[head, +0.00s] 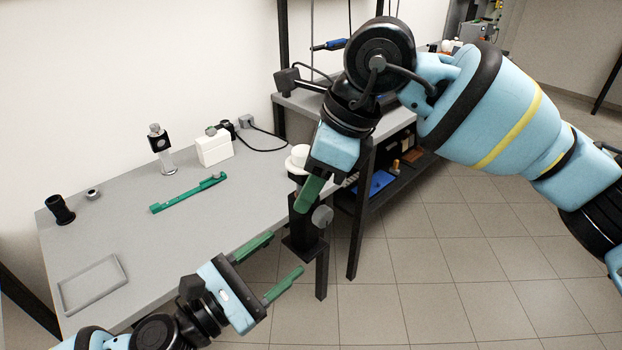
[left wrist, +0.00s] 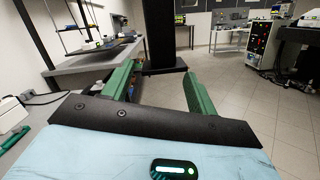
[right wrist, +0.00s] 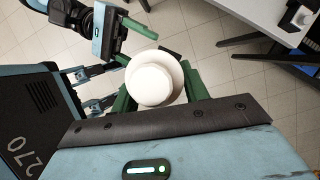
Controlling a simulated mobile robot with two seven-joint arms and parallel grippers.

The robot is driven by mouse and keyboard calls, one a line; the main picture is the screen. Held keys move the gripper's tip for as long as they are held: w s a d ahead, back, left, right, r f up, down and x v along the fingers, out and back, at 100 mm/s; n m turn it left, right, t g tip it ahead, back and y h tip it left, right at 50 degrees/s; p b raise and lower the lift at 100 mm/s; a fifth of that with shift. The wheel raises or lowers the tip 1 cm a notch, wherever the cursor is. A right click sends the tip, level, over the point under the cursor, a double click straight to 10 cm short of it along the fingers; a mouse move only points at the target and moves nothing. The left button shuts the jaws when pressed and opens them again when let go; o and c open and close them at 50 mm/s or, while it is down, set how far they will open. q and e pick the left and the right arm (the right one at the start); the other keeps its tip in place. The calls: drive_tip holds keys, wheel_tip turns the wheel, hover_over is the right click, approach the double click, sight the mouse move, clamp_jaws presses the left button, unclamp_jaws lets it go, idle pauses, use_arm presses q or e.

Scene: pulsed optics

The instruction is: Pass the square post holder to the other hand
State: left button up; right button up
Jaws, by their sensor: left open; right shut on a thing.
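The square post holder (head: 303,230) is a dark upright square column with a wider base and a grey knob on its side. My right gripper (head: 309,192) is shut on it, holding it upright past the table's front right edge. In the right wrist view a round white top (right wrist: 155,78) sits between my right fingers and hides the column. My left gripper (head: 284,254) is open and empty, its fingers pointing at the holder's lower part. In the left wrist view the holder (left wrist: 163,45) stands ahead, between the two green fingers in the picture; contact is not visible.
The grey table (head: 235,215) carries a green bar (head: 187,193), a white box (head: 214,149), a small post mount (head: 161,150), a black cylinder (head: 61,210) and a shallow grey tray (head: 92,285). A shelf unit (head: 415,165) stands behind at right. Open floor lies at right.

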use_arm(q)
drive_tip(key=s+a+f+m+y, duration=0.15)
drive_tip(key=s+f+m, duration=0.25)
drive_tip(key=f+m, duration=0.45)
drive_tip(key=s+f+m+y, duration=0.3)
drive_tip(key=f+m, duration=0.5)
drive_tip(key=f, duration=0.1)
drive_tip(key=s+a+f+m+g+y, duration=0.2)
drive_tip(key=s+a+f+m+y, duration=0.1)
drive_tip(key=s+f, duration=0.4)
drive_tip(key=s+a+f+m+g+y, duration=0.3)
drive_tip(key=s+a+f+m, duration=0.3)
drive_tip(key=f, duration=0.4)
drive_tip(key=shift+s+a+g+y, duration=0.3)
drive_tip(key=shift+s+y, duration=0.25)
drive_tip(key=shift+s, duration=0.35)
